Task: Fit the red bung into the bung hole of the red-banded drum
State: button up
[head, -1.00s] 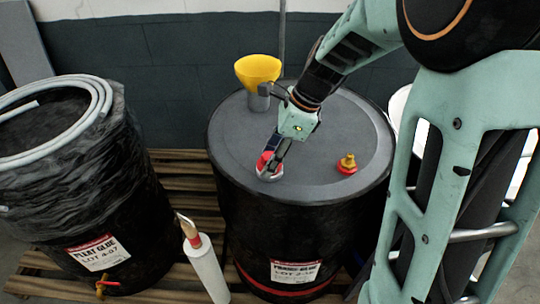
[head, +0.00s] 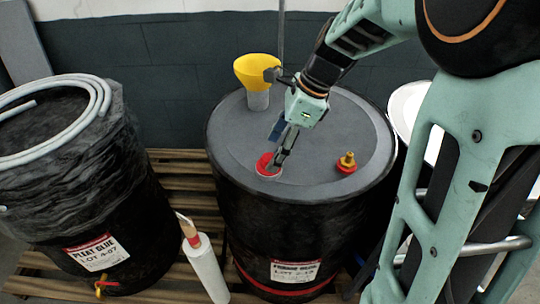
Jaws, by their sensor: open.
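The red-banded drum (head: 230,190) stands on the pallet, black with a grey lid and a red band near its base. The red bung (head: 264,168) is at the bung hole near the lid's front left, with a pale rim around it. It looks low and about level with the lid, but I cannot tell how deep it sits. My gripper (head: 277,155) is open, its fingers pointing down just above and beside the bung's right side. The fingers partly cover the bung, and I cannot tell whether they touch it. The hole itself is hidden.
A brass fitting on a red base (head: 346,162) stands on the lid to the right. A yellow funnel (head: 256,70) stands at the lid's back left.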

jog(key=v, duration=0.8)
jog(key=shift+r, duration=0.15)
jog(key=shift+w+d, duration=0.1)
